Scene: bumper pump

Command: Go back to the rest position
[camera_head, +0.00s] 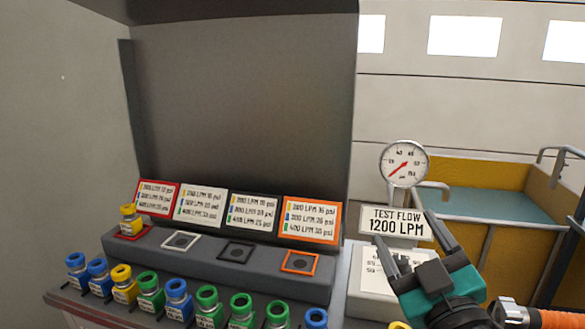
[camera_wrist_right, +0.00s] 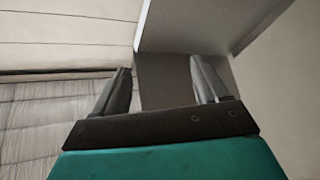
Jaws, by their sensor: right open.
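My right gripper (camera_head: 408,240) is raised at the lower right of the head view, in front of the test flow sign (camera_head: 396,222). Its two dark fingers are spread apart with nothing between them. In the right wrist view the same gripper (camera_wrist_right: 162,85) is open and empty, facing a grey panel edge and pale walls. My left gripper does not show in either view.
A grey bench step (camera_head: 200,262) holds a yellow bumper (camera_head: 130,220) on its red-framed spot; the other framed spots look empty. Several blue, yellow and green bumpers (camera_head: 150,290) line the front. A gauge (camera_head: 404,163) stands behind my right gripper, with a yellow cart (camera_head: 480,185) beyond.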

